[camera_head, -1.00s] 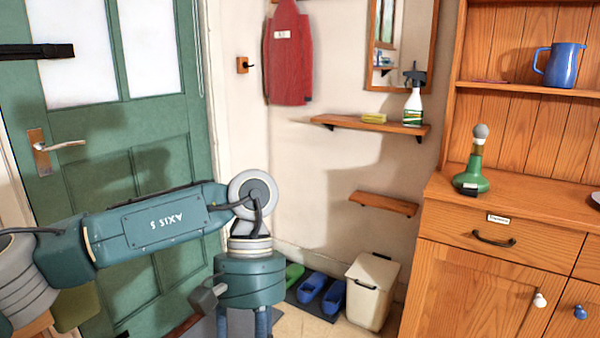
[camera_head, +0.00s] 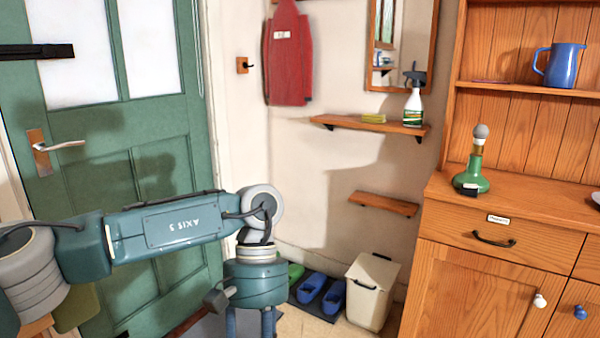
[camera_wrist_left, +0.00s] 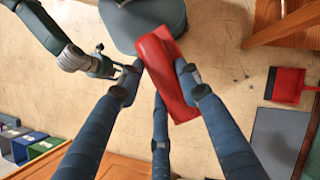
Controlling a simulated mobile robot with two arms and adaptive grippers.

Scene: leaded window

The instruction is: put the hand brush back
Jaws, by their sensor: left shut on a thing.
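My left gripper (camera_wrist_left: 166,82) is shut on a red thing, which I take to be the hand brush (camera_wrist_left: 168,62), in the left wrist view. The brush is tilted between the blue fingers, above the pale floor; its bristles cannot be made out. In the head view the left gripper (camera_head: 250,325) points down at the bottom edge, fingertips and brush cut off. My right gripper (camera_wrist_left: 116,67) shows small at the upper left of the left wrist view; its finger opening is unclear.
A red dustpan (camera_wrist_left: 289,84) lies near a grey mat (camera_wrist_left: 280,135). In the head view, blue shoes (camera_head: 322,292) and a cream bin (camera_head: 371,290) stand by the wall. The small lower shelf (camera_head: 384,204) is bare; the upper shelf (camera_head: 352,124) holds a spray bottle (camera_head: 413,102). A dresser (camera_head: 480,260) stands right.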

